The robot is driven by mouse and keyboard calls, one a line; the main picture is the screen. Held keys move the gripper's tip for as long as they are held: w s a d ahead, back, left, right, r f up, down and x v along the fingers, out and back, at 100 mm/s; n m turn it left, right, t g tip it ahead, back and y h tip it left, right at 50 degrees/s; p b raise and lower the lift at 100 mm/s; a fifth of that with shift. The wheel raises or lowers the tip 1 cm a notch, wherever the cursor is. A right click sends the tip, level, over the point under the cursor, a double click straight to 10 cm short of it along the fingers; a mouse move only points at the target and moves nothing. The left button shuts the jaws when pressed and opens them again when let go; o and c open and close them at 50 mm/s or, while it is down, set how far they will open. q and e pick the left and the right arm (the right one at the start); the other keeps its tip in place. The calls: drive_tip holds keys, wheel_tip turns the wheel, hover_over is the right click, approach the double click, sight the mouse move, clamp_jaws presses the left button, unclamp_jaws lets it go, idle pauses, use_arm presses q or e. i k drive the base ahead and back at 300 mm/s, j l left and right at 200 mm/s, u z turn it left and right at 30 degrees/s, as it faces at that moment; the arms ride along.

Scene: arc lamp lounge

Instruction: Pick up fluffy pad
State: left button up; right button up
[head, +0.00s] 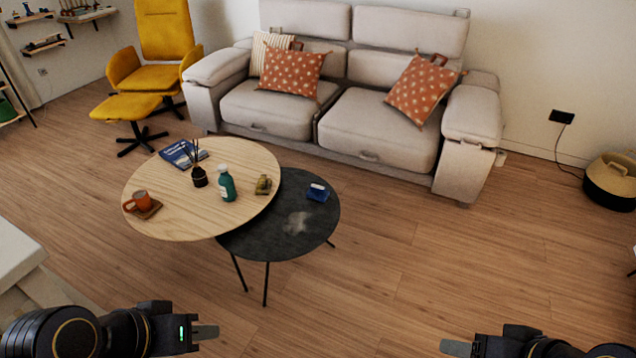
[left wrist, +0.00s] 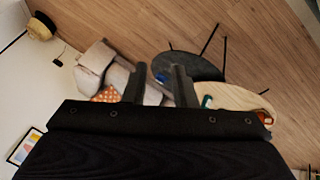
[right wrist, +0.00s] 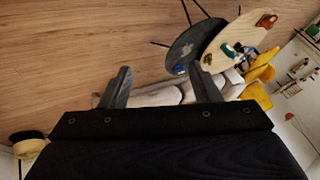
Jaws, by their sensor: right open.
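A small blue pad-like item (head: 317,192) with a pale patch on top lies on the dark round low table (head: 258,243). It looks most like the fluffy pad, but is too small to be sure. It also shows as a blue spot in the left wrist view (left wrist: 161,78). A whitish fuzzy smudge (head: 296,222) lies in front of it on the same table. My left gripper (head: 205,333) is open and empty at the bottom left, well short of the tables. My right gripper (head: 455,347) is open and empty at the bottom right, far from the pad.
The taller wooden round table (head: 185,222) overlaps the dark one. It holds a green bottle (head: 226,184), an orange mug (head: 141,199), a reed diffuser (head: 199,176), a book (head: 182,154) and a small olive item (head: 263,185). A sofa (head: 368,112) stands behind.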

sight(317, 192)
drive_tip(key=i+l, duration=0.15)
drive_tip(key=i, duration=0.35)
drive_tip(key=i+l, duration=0.2)
drive_tip(key=i, duration=0.3)
drive_tip(key=i+l, duration=0.15)
drive_tip(key=i, duration=0.4)
drive_tip(key=i+l, duration=0.2)
drive_tip(key=i, duration=0.3)
drive_tip(key=i+l, duration=0.15)
drive_tip(key=i, duration=0.35)
drive_tip(key=j+u, duration=0.05)
